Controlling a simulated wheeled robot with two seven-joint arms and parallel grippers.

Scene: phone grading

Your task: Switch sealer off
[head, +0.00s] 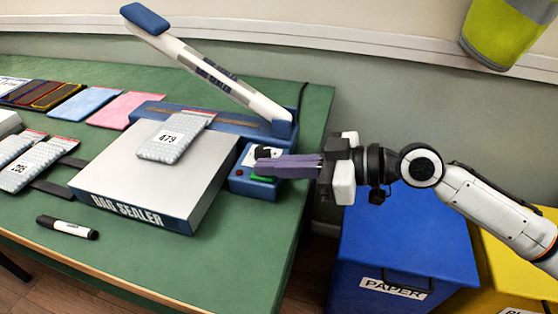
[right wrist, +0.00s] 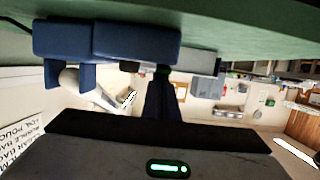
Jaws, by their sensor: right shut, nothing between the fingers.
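The bag sealer (head: 130,195) stands on the green table, a silver platform lettered BAG SEALER with its white arm (head: 215,78) raised. At its right end is a blue control box (head: 245,187) with a red spot (head: 239,173), a green spot (head: 262,179) and a black-and-white part (head: 252,153). My right gripper (head: 259,164) is shut and empty. Its purple-grey fingers lie over the control box and partly hide its top; I cannot tell whether they touch. In the right wrist view the fingers (right wrist: 163,75) reach a blue housing (right wrist: 105,40). My left gripper is not in view.
A padded pouch labelled 479 (head: 176,137) lies on the platform. More pouches (head: 32,163), a marker (head: 67,228), and pink (head: 124,108) and blue (head: 85,103) pouches lie left. A blue PAPER bin (head: 405,235) and a yellow bin (head: 510,255) stand right of the table.

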